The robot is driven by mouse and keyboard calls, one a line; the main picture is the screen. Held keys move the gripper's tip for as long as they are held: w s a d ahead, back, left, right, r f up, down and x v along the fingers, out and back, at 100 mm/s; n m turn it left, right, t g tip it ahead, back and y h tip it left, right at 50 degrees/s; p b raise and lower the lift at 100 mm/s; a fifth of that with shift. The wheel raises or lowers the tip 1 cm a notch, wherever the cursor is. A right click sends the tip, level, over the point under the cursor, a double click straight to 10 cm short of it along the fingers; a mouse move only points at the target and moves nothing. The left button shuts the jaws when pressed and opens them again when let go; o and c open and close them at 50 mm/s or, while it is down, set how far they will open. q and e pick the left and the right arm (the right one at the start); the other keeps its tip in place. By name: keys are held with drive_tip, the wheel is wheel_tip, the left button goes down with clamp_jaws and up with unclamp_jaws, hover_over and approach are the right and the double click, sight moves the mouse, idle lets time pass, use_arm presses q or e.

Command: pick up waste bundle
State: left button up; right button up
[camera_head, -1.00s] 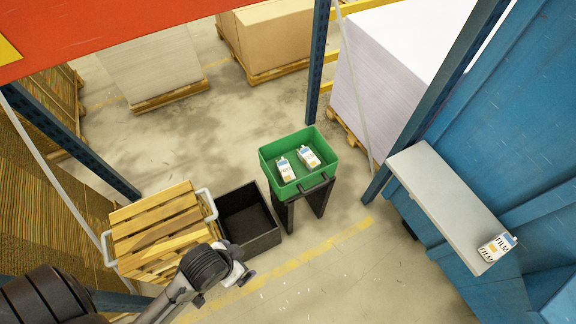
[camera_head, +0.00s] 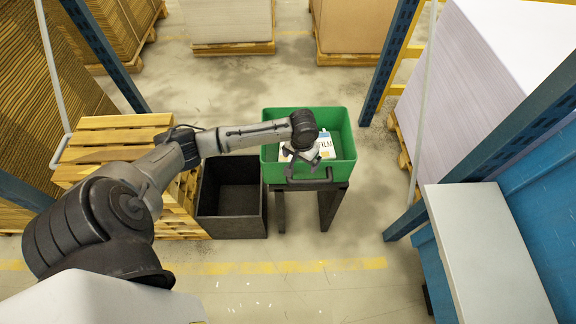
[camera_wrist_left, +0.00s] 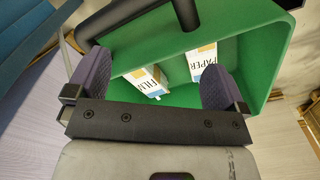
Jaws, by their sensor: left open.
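The green bin (camera_head: 347,150) holds two small white bundles with printed labels. The bundle marked FILM (camera_head: 327,147) lies at the right in the head view. The other bundle (camera_head: 285,152) is partly hidden by my gripper; in the left wrist view it reads PAPER (camera_wrist_left: 202,62). The FILM bundle also shows in the left wrist view (camera_wrist_left: 143,81). My left gripper (camera_head: 302,170) is open and empty above the bin. In the left wrist view both bundles lie beyond and between its spread fingers (camera_wrist_left: 158,88), apart from them. My right gripper is not in view.
The bin stands on a dark stand (camera_head: 332,205) beside an empty black crate (camera_head: 232,210). A stack of wooden pallets (camera_head: 110,135) is at the left. A grey shelf (camera_head: 490,250) is at the right; its visible part is bare. Blue rack posts (camera_head: 390,60) rise behind.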

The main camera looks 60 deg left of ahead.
use_arm(q)
drive_tip(key=w+a+f+n+b, duration=0.1)
drive_tip(key=w+a+n+b, duration=0.15)
drive_tip(key=a+b, duration=0.35)
drive_tip(key=w+a+f+n+b, duration=0.1)
drive_tip(key=a+n+b, duration=0.25)
drive_tip(key=a, duration=0.45)
wheel_tip(320, 180, down, 7)
drive_tip(key=shift+w+a+r+b, duration=0.1)
drive_tip(key=shift+b, duration=1)
drive_tip(key=shift+f, duration=0.5)
wheel_tip(320, 180, down, 4)
drive_tip(key=b, duration=0.3)
drive_tip(key=shift+a+f, duration=0.15)
drive_tip(key=shift+f, duration=0.5)
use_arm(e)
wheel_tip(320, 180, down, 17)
use_arm(q)
drive_tip(key=shift+r, duration=0.1)
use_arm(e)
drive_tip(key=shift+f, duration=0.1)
use_arm(q)
drive_tip(key=c, duration=1.1)
